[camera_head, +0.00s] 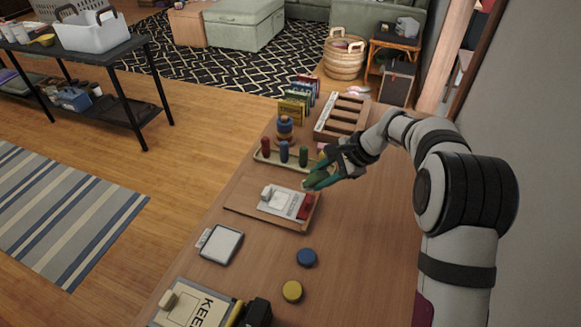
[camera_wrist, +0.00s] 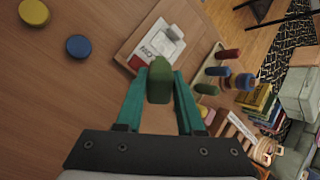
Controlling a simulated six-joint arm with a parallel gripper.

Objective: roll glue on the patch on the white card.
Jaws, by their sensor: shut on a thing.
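The white card (camera_head: 280,204) lies on a wooden board on the table, with grey print and a pale block on it. A red piece (camera_head: 307,206) is at its right end; I cannot tell the patch apart clearly. The card also shows in the wrist view (camera_wrist: 155,47), just beyond my gripper. My gripper (camera_head: 318,180) has teal fingers and is shut on a green rounded stick (camera_wrist: 159,80), which stands up between the fingertips. In the head view it is just right of and behind the card, apparently above the table. The fingers partly hide the stick there.
A rack (camera_head: 268,160) with red, blue and green pegs stands behind the card. A slotted wooden tray (camera_head: 325,131) is farther back. A white pad (camera_head: 221,245), blue disc (camera_head: 306,257) and yellow disc (camera_head: 292,291) are nearer. The table's right side is clear.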

